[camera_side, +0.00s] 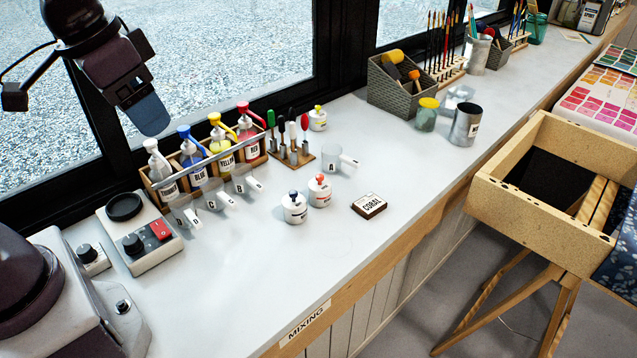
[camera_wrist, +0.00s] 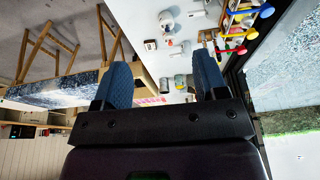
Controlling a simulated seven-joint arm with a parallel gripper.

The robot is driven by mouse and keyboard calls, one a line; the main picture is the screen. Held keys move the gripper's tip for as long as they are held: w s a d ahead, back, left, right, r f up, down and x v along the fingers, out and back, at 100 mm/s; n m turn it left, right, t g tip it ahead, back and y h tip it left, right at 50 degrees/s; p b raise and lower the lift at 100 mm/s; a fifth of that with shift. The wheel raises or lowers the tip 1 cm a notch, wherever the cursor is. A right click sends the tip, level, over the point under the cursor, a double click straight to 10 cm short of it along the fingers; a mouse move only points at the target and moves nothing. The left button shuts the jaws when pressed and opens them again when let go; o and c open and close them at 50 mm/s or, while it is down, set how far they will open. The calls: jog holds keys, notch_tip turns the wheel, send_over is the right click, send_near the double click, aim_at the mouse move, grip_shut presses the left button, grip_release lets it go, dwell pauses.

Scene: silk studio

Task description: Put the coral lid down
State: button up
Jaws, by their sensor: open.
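The coral lid, with its coral-red knob (camera_side: 320,178), sits on top of a small white pot (camera_side: 320,195) in the side view. The pot stands on the white counter beside a similar white pot with a dark blue knob (camera_side: 294,207). A small dark-edged block marked CORAL (camera_side: 369,205) lies just to their right. My gripper (camera_side: 150,114) is high at the upper left of the side view, well away from the pots. In the wrist view, its two blue fingers (camera_wrist: 163,78) are spread apart with nothing between them.
A rack of colour pump bottles (camera_side: 205,162) stands behind clear measuring cups (camera_side: 213,198). Cup A (camera_side: 338,160) and a tool stand (camera_side: 291,152) are behind the pots. A scale-like device (camera_side: 140,235) sits left. The counter in front of the pots is bare.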

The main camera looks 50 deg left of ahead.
jog(key=w+f+m+g, duration=0.1)
jog(key=w+f+m, duration=0.15)
jog(key=w, duration=0.45)
jog(key=w+f+m+g, duration=0.2)
jog(key=w+f, duration=0.1)
jog(key=w, duration=0.3)
jog(key=m+y, duration=0.1)
jog(key=m, duration=1.5)
send_near(320, 176)
jog(key=shift+n, duration=0.25)
jog(key=f, duration=0.7)
jog(key=a+f, duration=0.1)
jog(key=f, duration=0.2)
jog(key=shift+w+f, duration=0.15)
jog(key=shift+f, duration=0.15)
jog(key=c, duration=0.8)
jog(key=shift+o, duration=0.2)
jog(key=shift+r, duration=0.1)
